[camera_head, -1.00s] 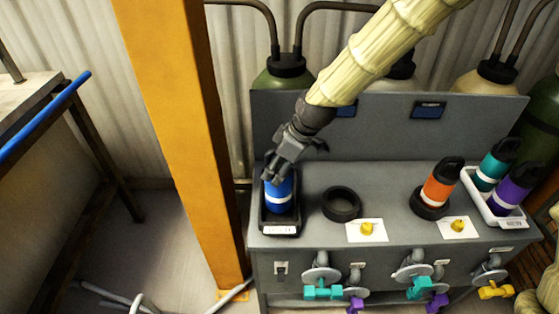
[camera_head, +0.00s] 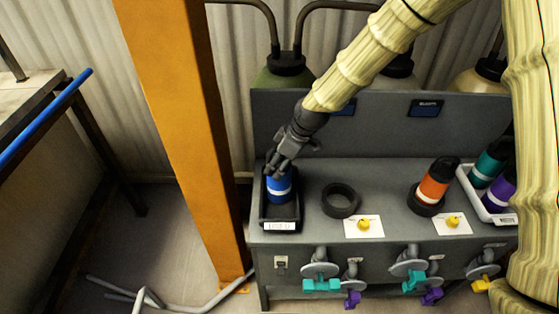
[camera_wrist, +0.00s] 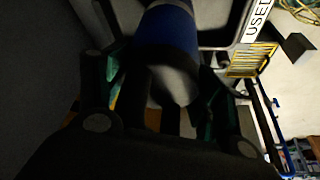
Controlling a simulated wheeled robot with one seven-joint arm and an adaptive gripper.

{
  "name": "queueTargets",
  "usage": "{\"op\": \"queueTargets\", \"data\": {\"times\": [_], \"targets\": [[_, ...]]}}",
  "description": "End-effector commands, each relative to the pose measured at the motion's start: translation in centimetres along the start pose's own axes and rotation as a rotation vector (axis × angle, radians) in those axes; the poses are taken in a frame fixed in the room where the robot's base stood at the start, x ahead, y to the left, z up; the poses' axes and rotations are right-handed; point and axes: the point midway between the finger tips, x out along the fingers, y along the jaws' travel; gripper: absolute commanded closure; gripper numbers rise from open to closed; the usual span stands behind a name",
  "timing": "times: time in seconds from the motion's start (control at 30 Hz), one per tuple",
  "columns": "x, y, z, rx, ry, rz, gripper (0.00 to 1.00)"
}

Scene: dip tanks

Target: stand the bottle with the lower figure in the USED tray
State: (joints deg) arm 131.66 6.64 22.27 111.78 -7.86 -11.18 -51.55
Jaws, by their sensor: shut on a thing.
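The blue bottle (camera_head: 280,186) with a white band stands in the black tray (camera_head: 281,226) at the left end of the grey bench. My gripper (camera_head: 277,168) is above the tray, shut on the bottle's dark top. In the wrist view the blue bottle (camera_wrist: 172,32) lies between the fingers, and the tray's label reads USED (camera_wrist: 257,18). The orange bottle (camera_head: 434,186) stands upright in a black ring on the right. No figures on the bottles are legible.
An empty black ring (camera_head: 341,201) sits right of the tray. A white tray (camera_head: 480,206) holds a teal bottle (camera_head: 488,165) and a purple bottle (camera_head: 499,190). An orange post (camera_head: 190,120) stands close on the left. Valves (camera_head: 320,284) stick out along the bench front.

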Motion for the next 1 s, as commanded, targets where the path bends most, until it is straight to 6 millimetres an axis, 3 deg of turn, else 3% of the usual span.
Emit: {"op": "queueTargets", "data": {"times": [0.27, 0.3, 0.4, 0.77, 1.0], "targets": [[0.2, 0.0, 0.0, 0.000, 0.001, 0.001, 0.96], [0.3, 0.0, 0.1, 0.000, 0.000, 0.000, 0.30], [0.2, 0.0, 0.1, 0.000, 0.000, 0.000, 0.12], [0.1, 0.0, 0.1, 0.000, 0.001, 0.000, 0.10], [-1.2, 0.1, 0.0, 0.000, 0.002, 0.002, 0.10]]}}
